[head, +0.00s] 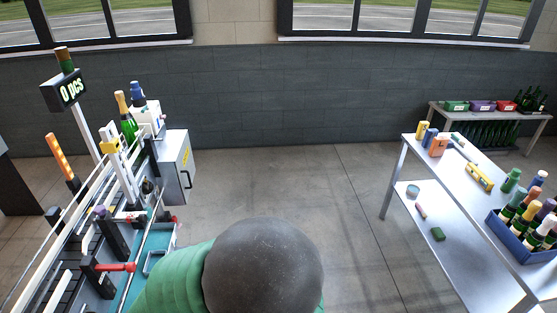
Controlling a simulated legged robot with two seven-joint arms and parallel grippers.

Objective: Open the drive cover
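A light grey box (172,165) is mounted on the right side of the capsuling machine at the left of the head view. Its front panel looks like the drive cover and carries a dark vertical handle (187,180). The panel appears closed, with a small yellow label near its top. Neither of my grippers shows in this view, so nothing is seen touching the cover or its handle.
The machine line (75,240) has rails, red-handled clamps and a counter display (64,90). A metal table (460,200) with a blue bottle crate (520,246) stands right. Open floor (330,190) lies between. A dark rounded shape with green hides the bottom centre.

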